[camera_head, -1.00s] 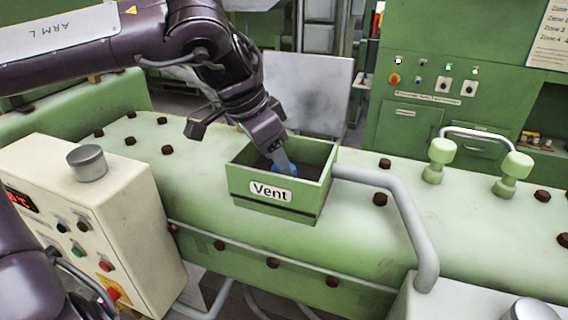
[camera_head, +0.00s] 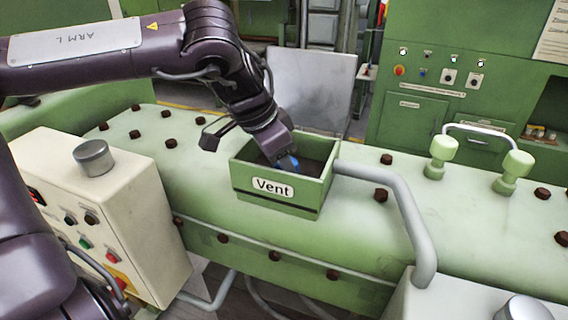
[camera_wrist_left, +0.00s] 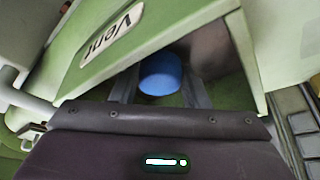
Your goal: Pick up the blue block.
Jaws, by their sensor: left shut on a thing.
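The blue block (camera_wrist_left: 160,75) shows in the left wrist view as a rounded blue piece between the two grey fingers of my left gripper (camera_wrist_left: 160,88). The gripper is shut on the block. The block's underside is hidden, and I cannot tell whether it touches the box floor. My right gripper is not in view.
The box stands on a pale green machine body (camera_head: 150,125) with brown bolts. A grey pipe (camera_head: 405,205) curves at the box's right. A cream control box (camera_head: 130,210) with a grey knob stands at the left. Green handle knobs (camera_head: 515,170) stick up at the right.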

